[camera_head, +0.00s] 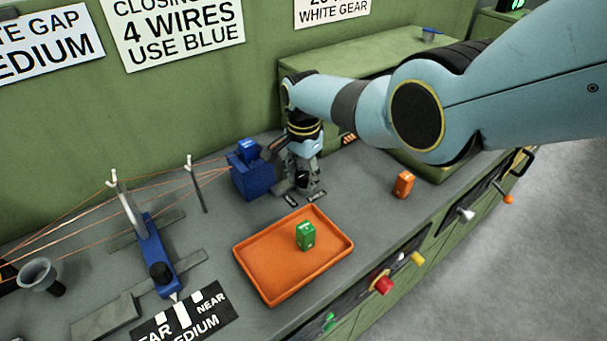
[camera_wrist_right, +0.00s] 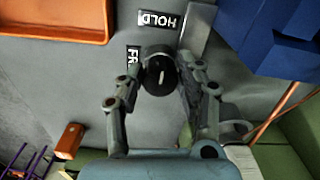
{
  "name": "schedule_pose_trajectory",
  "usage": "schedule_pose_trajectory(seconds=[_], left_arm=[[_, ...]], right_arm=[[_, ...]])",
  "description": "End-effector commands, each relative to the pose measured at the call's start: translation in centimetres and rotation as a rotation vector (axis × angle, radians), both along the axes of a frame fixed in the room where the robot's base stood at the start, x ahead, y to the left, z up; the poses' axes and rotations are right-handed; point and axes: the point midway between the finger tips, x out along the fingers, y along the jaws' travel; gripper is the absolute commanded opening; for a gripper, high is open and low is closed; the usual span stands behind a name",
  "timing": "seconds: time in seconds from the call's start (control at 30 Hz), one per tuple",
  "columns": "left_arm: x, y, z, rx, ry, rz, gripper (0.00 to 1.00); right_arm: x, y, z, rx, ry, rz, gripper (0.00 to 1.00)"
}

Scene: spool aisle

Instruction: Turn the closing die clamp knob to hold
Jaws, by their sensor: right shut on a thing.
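The clamp knob (camera_wrist_right: 158,76) is round and black with a short white line on top. In the right wrist view it sits between the fingertips of my right gripper (camera_wrist_right: 160,82), which is shut on it. The white line runs roughly up and down there; I cannot tell which label it marks. The HOLD label (camera_wrist_right: 160,20) lies above the knob, and a partly hidden label starting with FR (camera_wrist_right: 133,60) lies to its left. In the head view my right gripper (camera_head: 302,184) points down beside the blue die block (camera_head: 250,183) and mostly hides the knob. My left gripper is out of view.
An orange tray (camera_head: 262,262) with a green block (camera_head: 305,235) lies in front of my gripper. An orange block (camera_head: 403,184) stands to the right. Copper wires run left from the die block past a blue stand (camera_head: 152,250). Red and yellow knobs line the bench front.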

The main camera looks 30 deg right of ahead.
Motion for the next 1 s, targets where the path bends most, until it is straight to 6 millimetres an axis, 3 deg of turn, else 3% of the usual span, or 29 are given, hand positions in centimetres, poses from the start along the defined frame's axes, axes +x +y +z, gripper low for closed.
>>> schedule_pose_trajectory(seconds=[0.3, 0.33, 0.5, 0.8, 1.0], left_arm=[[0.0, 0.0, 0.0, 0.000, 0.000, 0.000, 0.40], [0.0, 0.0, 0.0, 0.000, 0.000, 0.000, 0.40], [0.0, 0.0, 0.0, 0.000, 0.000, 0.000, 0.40], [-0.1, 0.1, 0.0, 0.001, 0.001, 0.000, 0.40], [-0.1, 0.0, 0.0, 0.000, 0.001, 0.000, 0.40]], right_arm=[[0.1, 0.0, 0.1, 0.001, -0.002, -0.002, 0.04], [0.1, 0.0, 0.1, 0.000, -0.001, -0.002, 0.40], [0.0, 0.0, 0.0, 0.000, -0.001, -0.002, 0.59], [0.0, 0.0, 0.2, 0.000, -0.001, -0.001, 0.59], [0.1, 0.0, 1.8, 0.000, -0.003, -0.001, 0.59]])
